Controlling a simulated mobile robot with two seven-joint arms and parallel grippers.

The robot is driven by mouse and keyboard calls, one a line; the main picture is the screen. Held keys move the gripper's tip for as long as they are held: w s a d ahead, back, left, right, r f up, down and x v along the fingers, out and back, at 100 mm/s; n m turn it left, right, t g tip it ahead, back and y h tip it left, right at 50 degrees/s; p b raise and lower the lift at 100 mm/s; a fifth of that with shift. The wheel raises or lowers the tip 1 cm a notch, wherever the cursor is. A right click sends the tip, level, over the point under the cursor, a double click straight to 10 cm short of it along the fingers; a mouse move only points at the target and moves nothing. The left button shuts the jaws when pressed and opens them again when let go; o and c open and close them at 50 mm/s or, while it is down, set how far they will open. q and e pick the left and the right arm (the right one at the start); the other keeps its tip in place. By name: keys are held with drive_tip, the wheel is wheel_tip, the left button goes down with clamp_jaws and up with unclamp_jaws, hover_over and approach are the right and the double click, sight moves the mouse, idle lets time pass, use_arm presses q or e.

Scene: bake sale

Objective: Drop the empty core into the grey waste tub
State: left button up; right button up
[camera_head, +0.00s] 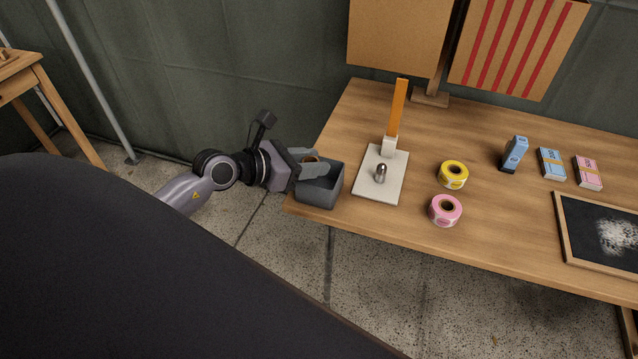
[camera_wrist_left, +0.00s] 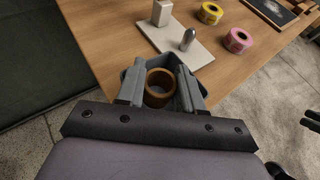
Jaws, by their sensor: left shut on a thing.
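The empty core is a short brown cardboard ring (camera_wrist_left: 160,84). My left gripper (camera_wrist_left: 159,88) is shut on it, with one finger on each side of the ring. The grey waste tub (camera_head: 319,188) stands at the left end of the wooden table. In the left wrist view the tub's rim (camera_wrist_left: 127,73) shows around and behind the core, so the core is over or in the tub's opening. I cannot tell how deep it sits. In the head view my left gripper (camera_head: 313,164) is at the tub, and the core (camera_head: 311,159) is mostly hidden.
A pale plate with a metal peg (camera_head: 381,173) and an orange upright (camera_head: 398,108) stands right of the tub. Yellow (camera_head: 453,174) and pink (camera_head: 445,210) rolls lie further right. The table's (camera_head: 490,245) front edge is close to the tub.

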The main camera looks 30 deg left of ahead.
use_arm(q)
drive_tip(key=o, duration=1.1)
drive_tip(key=shift+v, duration=3.55)
drive_tip(key=s+d+f+m+y+p, duration=0.1)
drive_tip(key=s+d+f+m, duration=0.3)
drive_tip(key=m, duration=0.7)
drive_tip(key=s+d+f+m+g+y+p, duration=0.1)
drive_tip(key=s+d+f+m, duration=0.3)
drive_tip(key=m, duration=0.7)
drive_tip(key=s+d+f+m+y+p, duration=0.1)
drive_tip(key=s+d+f+m, duration=0.3)
drive_tip(key=f+m, duration=0.4)
drive_tip(key=shift+s+d+f+m+g+y+p, duration=0.1)
drive_tip(key=shift+d+m+g+y+p, duration=0.1)
drive_tip(key=shift+m, duration=0.6)
drive_tip(key=shift+s+d+f+m+g+y+p, duration=0.1)
drive_tip(key=shift+s+m+g+y, duration=0.1)
drive_tip(key=shift+m, duration=0.6)
